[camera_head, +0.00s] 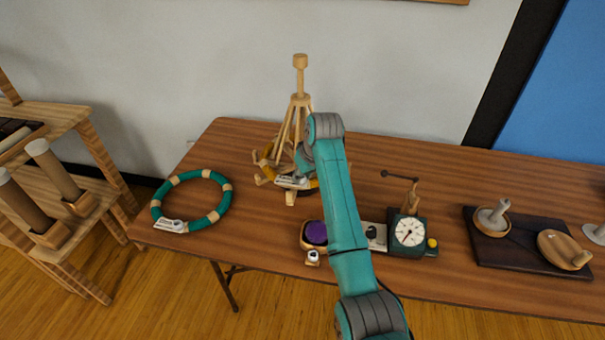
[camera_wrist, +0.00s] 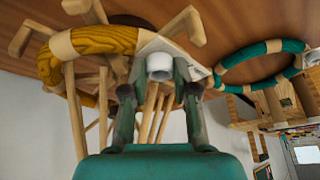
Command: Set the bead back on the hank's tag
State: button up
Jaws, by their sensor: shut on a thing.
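A white bead (camera_wrist: 159,67) with a dark hole sits between the fingertips of my gripper (camera_wrist: 155,82), which is shut on it. Right behind the bead is a pale tag (camera_wrist: 196,68) on the yellow hank (camera_wrist: 105,40); I cannot tell whether bead and tag touch. The yellow hank lies around the foot of a wooden swift (camera_head: 299,102), its tag (camera_head: 291,182) facing front. My gripper (camera_head: 303,172) is at that tag in the head view, partly hidden by my arm. A green hank (camera_head: 157,203), also seen in the wrist view (camera_wrist: 262,47), lies to the left with its own tag (camera_head: 170,226).
A tray with a purple ball (camera_head: 316,232), a small white-topped piece (camera_head: 313,257) and a dial scale (camera_head: 410,231) stand near the front edge. A dark board (camera_head: 490,256) with wooden pieces is at right. A wooden shelf (camera_head: 60,180) stands left. Table between swift and green hank is clear.

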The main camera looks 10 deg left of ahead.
jog(key=o, duration=0.8)
jog(key=shift+r, duration=0.1)
jog(key=v, duration=1.1)
jog(key=shift+s+d+r, duration=0.15)
jog(key=shift+d+r, duration=0.05)
jog(key=shift+r, duration=0.15)
